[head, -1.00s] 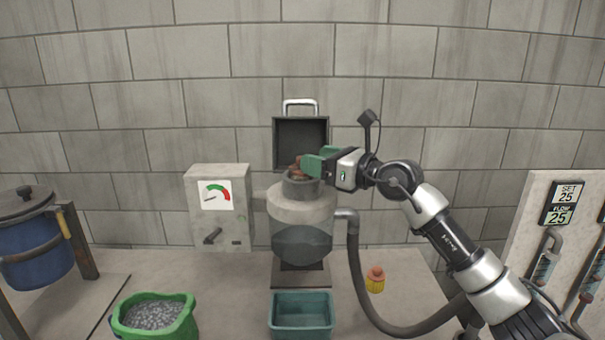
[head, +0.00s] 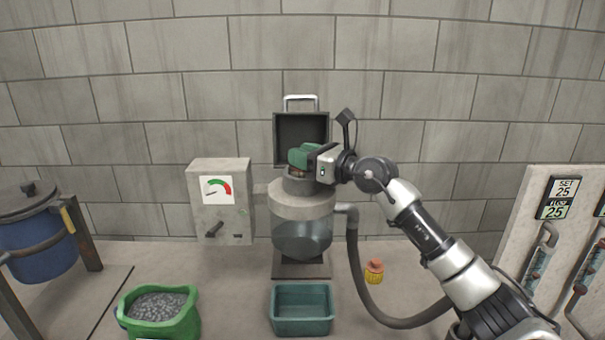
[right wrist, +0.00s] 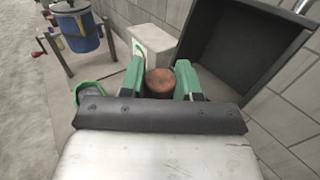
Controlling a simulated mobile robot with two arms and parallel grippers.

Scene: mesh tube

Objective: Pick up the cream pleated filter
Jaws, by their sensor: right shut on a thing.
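My right gripper (head: 305,158) is at the open mouth of the grey vessel (head: 302,215), shut on a brown-capped round part (head: 296,172). In the right wrist view the brown round top (right wrist: 160,84) sits between the green fingers (right wrist: 160,80). The part's lower body is hidden in the vessel's neck, so I cannot tell its colour or pleats. A small yellow ribbed piece with an orange-brown cap (head: 374,272) stands on the table, right of the vessel, apart from any gripper; it looks like a pleated filter. My left gripper is not in view.
The vessel's dark square lid (head: 302,135) stands open behind my gripper. A gauge box (head: 220,200) stands left of the vessel. A teal bin (head: 302,325) and a green sack of grey granules (head: 160,320) are in front. A dark hose (head: 357,280) curves across the right side.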

